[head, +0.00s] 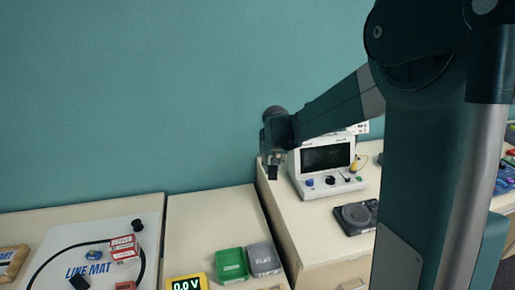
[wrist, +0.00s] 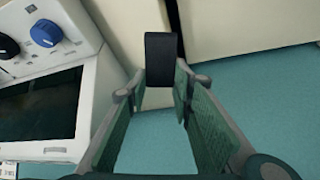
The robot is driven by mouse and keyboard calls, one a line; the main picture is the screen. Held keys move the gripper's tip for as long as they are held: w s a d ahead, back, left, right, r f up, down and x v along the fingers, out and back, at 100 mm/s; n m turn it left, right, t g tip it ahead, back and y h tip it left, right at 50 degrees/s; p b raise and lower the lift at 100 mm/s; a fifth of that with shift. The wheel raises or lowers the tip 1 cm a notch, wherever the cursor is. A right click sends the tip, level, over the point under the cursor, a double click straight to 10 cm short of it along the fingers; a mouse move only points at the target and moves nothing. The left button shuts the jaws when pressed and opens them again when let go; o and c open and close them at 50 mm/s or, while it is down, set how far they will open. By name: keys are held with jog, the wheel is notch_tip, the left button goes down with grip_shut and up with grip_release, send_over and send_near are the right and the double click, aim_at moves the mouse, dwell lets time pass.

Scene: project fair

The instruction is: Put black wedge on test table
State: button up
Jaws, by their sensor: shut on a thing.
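My gripper (head: 274,158) is shut on the black wedge (head: 273,172), which hangs below the fingers in the head view. In the wrist view the wedge (wrist: 161,45) shows as a dark block at the fingertips (wrist: 160,78). It is above or near the left edge of the pale table (head: 290,215) that bears a white instrument; no label shows which table is the test table. Whether the wedge touches that table I cannot tell.
The white instrument (head: 325,165) with a dark screen and knobs stands right of my gripper; its blue knob (wrist: 46,33) shows close in the wrist view. A dark turntable-like device (head: 356,217) is in front. Green (head: 231,264) and grey (head: 264,259) trays sit left, beside a line mat (head: 55,245).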

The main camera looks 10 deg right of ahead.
jog(key=w+a+f+n+y, duration=0.1)
jog(key=a+f+n, duration=0.1)
jog(key=a, duration=1.2)
jog(key=w+a+f+n+y, duration=0.1)
jog(key=w+a+n, duration=0.15)
jog(key=a, duration=1.15)
jog(key=s+a+f+n, duration=0.1)
jog(key=s+a, duration=0.1)
jog(key=a, duration=0.6)
jog(key=s+a+f+n+y, duration=0.1)
jog(key=s+a+n, duration=0.1)
jog(key=a, duration=0.6)
jog(key=s+a+f+n, duration=0.1)
jog(key=s+a, duration=0.2)
jog(key=a, duration=0.5)
jog(key=s+a+f+n, duration=0.2)
jog(key=s+a, duration=0.8)
jog(key=a, duration=0.3)
jog(key=s+a+f+n+g+y, duration=0.1)
jog(key=s+a+f+n, duration=0.1)
jog(key=s+a, duration=0.9)
jog(key=s+a+f+n+g+y+p, duration=0.1)
jog(key=s+a+f+n, duration=0.2)
jog(key=s+a, duration=0.7)
jog(key=a+n, duration=0.1)
jog(key=a, duration=0.6)
jog(key=shift+s, duration=0.3)
jog(key=shift+f, duration=0.2)
jog(key=shift+f+b, duration=1.15)
jog(key=shift+f, duration=2.05)
